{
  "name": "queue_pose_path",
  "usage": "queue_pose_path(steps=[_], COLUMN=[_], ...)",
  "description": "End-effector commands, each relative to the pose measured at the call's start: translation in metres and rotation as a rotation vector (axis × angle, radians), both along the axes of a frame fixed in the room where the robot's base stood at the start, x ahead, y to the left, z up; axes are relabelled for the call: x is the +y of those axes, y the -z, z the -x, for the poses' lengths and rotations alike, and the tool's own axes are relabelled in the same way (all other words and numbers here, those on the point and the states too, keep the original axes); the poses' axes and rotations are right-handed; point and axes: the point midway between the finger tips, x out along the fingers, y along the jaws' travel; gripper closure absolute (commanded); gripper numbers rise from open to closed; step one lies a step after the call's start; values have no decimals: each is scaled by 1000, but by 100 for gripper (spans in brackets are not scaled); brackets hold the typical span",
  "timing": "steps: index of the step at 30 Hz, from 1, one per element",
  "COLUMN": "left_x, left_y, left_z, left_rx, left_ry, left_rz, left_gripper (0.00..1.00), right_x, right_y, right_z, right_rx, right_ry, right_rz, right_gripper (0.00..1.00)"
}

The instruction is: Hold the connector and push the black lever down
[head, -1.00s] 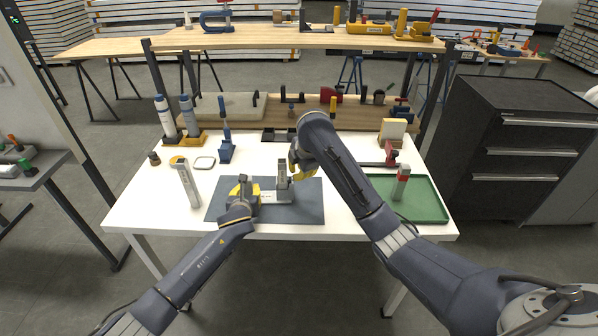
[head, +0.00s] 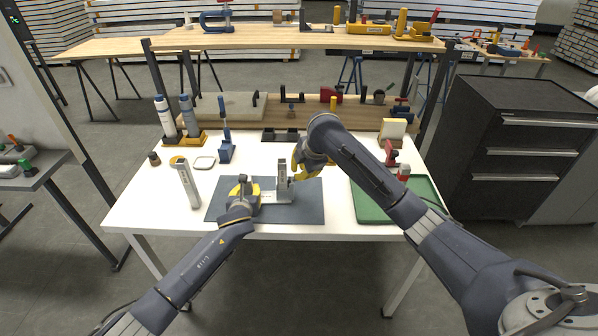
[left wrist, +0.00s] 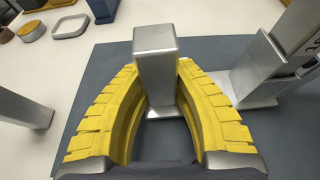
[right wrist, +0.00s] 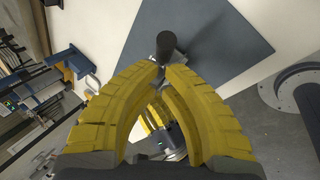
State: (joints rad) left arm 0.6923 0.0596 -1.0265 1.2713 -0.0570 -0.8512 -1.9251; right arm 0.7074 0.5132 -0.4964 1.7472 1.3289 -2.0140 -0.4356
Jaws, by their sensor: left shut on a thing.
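The grey metal connector (head: 283,184) stands on the dark mat (head: 310,211) in the head view. My left gripper (head: 256,193) is at its left side. In the left wrist view my left gripper's yellow fingers (left wrist: 157,75) are closed around a square metal post (left wrist: 155,48). A taller metal block (left wrist: 257,78) stands to its right. My right gripper (head: 296,172) is just right of the connector's upright. In the right wrist view its fingertips (right wrist: 167,68) are nearly together, right by the black lever's round end (right wrist: 166,44); contact is unclear. The rest of the lever is mostly hidden.
A green tray (head: 375,209) lies on the right of the white table, partly under my right arm. Bottles, clamps and a wooden board (head: 350,113) line the back.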

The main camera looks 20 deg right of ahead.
Motion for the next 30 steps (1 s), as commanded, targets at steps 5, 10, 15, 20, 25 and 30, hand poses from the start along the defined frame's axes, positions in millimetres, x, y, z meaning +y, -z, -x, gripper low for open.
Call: queue_pose_path(steps=[5,10,15,20,25,30], left_x=[-1,-1,-1,-1,-1,-1], left_y=[-2,-2,-2,-2,-2,-2], left_z=[0,0,0,0,0,0], left_rx=[-2,-2,-2,-2,-2,-2], left_ry=[1,1,1,1,1,1], left_rz=[2,2,2,3,3,3], left_gripper=[100,100,100,100,100,100], right_x=[-1,-3,-4,-5,-6,-7], right_y=[2,3,4,5,6,7], right_z=[1,2,3,4,4,5], right_rx=[-2,-5,-8,-12,-17,-23], right_ry=[0,1,1,2,3,2], right_rz=[-20,-38,-57,-73,-93,-112], right_gripper=[100,100,100,100,100,100])
